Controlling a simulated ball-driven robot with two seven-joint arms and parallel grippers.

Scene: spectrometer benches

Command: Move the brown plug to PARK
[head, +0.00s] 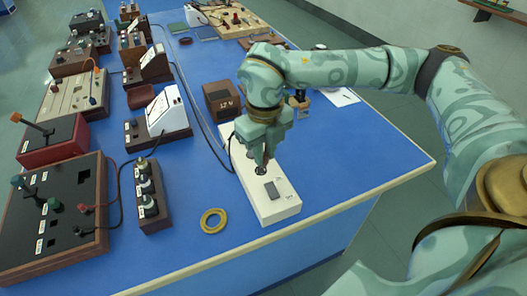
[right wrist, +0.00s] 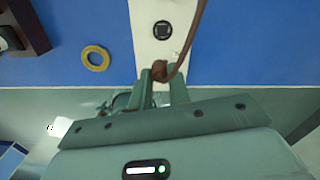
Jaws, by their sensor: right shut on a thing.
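The brown plug (right wrist: 160,71) is between the fingers of my right gripper (right wrist: 162,85), with its brown cord (right wrist: 190,45) running up in the right wrist view. In the head view my right gripper (head: 261,163) points down over the white socket strip (head: 283,208); the plug is largely hidden there. The strip also shows in the right wrist view (right wrist: 143,30), with a dark socket (right wrist: 162,30) beyond the plug. I cannot tell whether the plug touches the strip. The small lettering on the strip, including any PARK mark, is unreadable. My left gripper is not in view.
A yellow ring (head: 213,221) lies left of the strip on the blue bench (head: 190,265). A brown 12 V box (head: 222,101) stands behind. Wooden instrument boxes, including a three-terminal block (head: 150,205), fill the left side. The bench's front right area is clear.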

